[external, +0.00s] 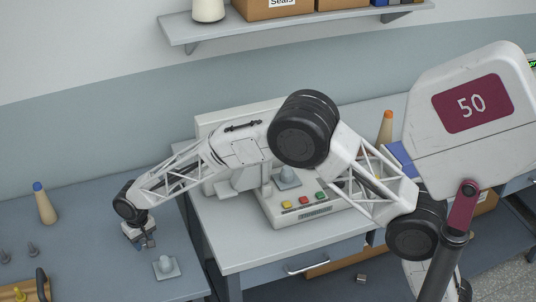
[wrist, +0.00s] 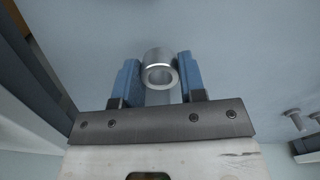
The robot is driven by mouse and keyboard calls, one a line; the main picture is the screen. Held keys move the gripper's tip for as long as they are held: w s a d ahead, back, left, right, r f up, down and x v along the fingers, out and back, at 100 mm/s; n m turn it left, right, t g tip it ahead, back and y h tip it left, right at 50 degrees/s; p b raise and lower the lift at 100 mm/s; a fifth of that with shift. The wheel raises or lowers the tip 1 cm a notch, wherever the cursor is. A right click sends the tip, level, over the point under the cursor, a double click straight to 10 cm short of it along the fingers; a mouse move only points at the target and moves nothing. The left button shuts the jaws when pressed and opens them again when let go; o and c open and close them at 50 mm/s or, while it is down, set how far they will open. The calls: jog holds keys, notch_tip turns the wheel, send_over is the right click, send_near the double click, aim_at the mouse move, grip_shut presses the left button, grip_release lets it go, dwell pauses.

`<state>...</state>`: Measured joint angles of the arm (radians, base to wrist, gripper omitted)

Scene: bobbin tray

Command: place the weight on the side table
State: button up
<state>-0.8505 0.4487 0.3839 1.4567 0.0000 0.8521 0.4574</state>
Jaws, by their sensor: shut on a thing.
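My gripper (external: 148,243) is low over the left table (external: 95,235), on the left of the external view. In the wrist view its two blue fingers (wrist: 157,78) are shut on a short silver metal cylinder (wrist: 158,57) with a round hole in its end, which looks like the weight. The weight sits between the fingertips above a plain blue-grey surface. I cannot tell whether it touches that surface. In the external view the weight is too small to make out clearly. The left table looks like the side table.
A grey peg on a square base (external: 166,268) stands just right of my gripper. The middle table (external: 240,255) bears a device with coloured buttons (external: 303,201).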

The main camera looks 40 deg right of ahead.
aim_at(160, 284)
jog(key=shift+f, duration=1.85)
jog(key=shift+f, duration=0.1)
jog(key=o, duration=1)
jog(key=shift+o, duration=0.2)
notch_tip(160, 284, up, 12)
